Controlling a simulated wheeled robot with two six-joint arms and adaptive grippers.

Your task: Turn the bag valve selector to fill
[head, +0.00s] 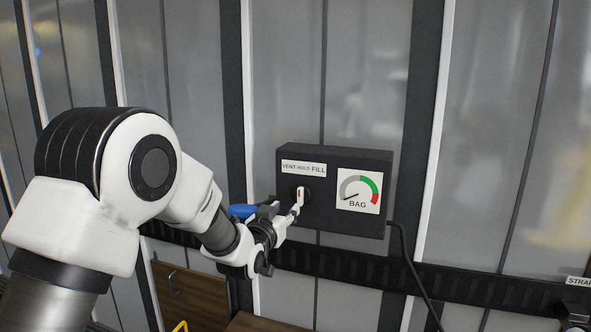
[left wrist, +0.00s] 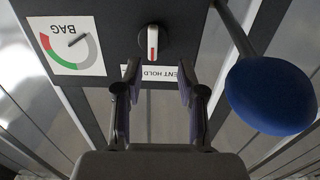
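The bag valve selector (head: 301,194) is a white knob with a red mark on a dark control box (head: 333,219). Above it a label (head: 304,167) reads VENT, HOLD, FILL. In the left wrist view the knob (left wrist: 152,43) stands upright, in line with about the HOLD word; the label is partly hidden by a finger. My left gripper (left wrist: 155,98) is open, its two fingers apart and pointing at the box. The knob lies ahead, between the lines of the fingers, and I see no contact. In the head view the left gripper (head: 283,215) is just below and left of the knob. My right gripper is out of view.
A BAG gauge (head: 358,191) right of the knob has its needle at the lower left, in the grey part. A blue ball-ended lever (left wrist: 270,95) stands close beside the gripper. A black cable (head: 404,265) hangs from the box's right. A ribbed wall (head: 500,120) stands behind.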

